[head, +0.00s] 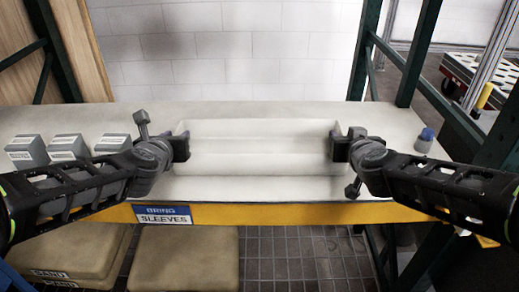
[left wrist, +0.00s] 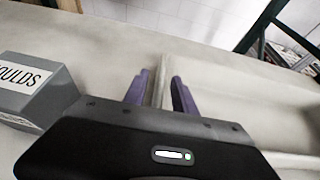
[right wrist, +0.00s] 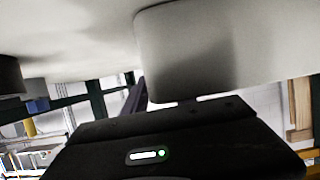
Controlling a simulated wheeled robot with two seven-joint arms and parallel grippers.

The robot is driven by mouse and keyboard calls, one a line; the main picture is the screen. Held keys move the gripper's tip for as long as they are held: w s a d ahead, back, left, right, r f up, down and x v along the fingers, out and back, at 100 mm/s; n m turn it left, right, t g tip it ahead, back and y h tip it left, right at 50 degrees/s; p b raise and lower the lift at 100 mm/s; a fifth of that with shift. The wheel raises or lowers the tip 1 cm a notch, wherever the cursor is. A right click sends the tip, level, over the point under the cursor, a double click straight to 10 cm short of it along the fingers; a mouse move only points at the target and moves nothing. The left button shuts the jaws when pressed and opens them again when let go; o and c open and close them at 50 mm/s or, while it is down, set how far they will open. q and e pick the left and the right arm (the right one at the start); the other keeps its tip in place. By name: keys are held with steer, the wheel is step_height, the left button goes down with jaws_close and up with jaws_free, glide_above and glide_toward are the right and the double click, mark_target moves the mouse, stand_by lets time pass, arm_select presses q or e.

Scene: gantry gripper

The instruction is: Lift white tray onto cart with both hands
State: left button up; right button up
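The white tray (head: 260,163), long with raised ridges, sits on the shelf top in the middle of the head view. My left gripper (head: 181,146) is at its left end. In the left wrist view its two purple fingers (left wrist: 160,86) stand either side of the tray's thin end wall (left wrist: 161,92), with a small gap showing, so it looks open. My right gripper (head: 341,147) is at the tray's right end. In the right wrist view the tray's pale wall (right wrist: 190,50) hides one finger, so its grip is unclear. The cart (head: 478,75) stands at the upper right.
Several grey boxes (head: 68,147) stand on the shelf left of the tray; one labelled box (left wrist: 32,90) is close to my left gripper. Green posts (head: 412,55) rise behind the right side.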

arm_select(q)
jaws_close()
arm_select(e)
jaws_close()
stand_by(0.9)
